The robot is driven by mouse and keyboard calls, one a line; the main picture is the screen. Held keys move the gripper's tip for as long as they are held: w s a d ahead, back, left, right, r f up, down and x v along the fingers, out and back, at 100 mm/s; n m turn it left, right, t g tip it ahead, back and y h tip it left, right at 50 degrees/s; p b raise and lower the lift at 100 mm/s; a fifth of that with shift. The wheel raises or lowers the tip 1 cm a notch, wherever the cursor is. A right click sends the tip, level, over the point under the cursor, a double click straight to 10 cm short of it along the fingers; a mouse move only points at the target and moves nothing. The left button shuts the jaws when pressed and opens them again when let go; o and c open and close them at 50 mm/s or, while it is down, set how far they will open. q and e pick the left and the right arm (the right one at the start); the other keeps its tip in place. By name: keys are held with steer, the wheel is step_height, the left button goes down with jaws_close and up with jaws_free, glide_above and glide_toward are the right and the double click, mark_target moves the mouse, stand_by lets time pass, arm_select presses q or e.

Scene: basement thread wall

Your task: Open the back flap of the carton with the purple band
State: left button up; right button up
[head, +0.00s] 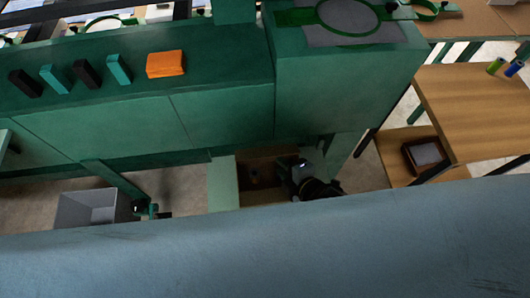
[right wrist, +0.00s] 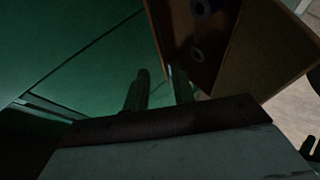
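An open brown carton (head: 262,168) stands low below the green bench in the head view. Its inside shows in the right wrist view (right wrist: 205,70), with two dark round things in it. A tan panel (right wrist: 262,50) extends at its right there. No purple band is visible, and I cannot tell which flap is the back one. My right gripper (head: 298,176) is at the carton's right side. In the right wrist view its two dark fingers (right wrist: 160,84) stand apart with nothing seen between them, close to the carton's edge.
The green bench (head: 222,120) overhangs behind the carton. A pale green panel (head: 222,184) stands at the carton's left. A grey bin (head: 95,207) is farther left, a wooden table (head: 470,105) at right. A broad blue-grey surface (head: 265,250) hides the foreground.

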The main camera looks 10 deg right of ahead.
mark_target(265, 153)
steer(key=b+x, duration=0.2)
steer(key=x, duration=0.8)
steer(key=shift+w+a+f, duration=0.15)
steer(key=shift+w, duration=0.1)
steer(key=shift+c, duration=0.4)
jaws_close()
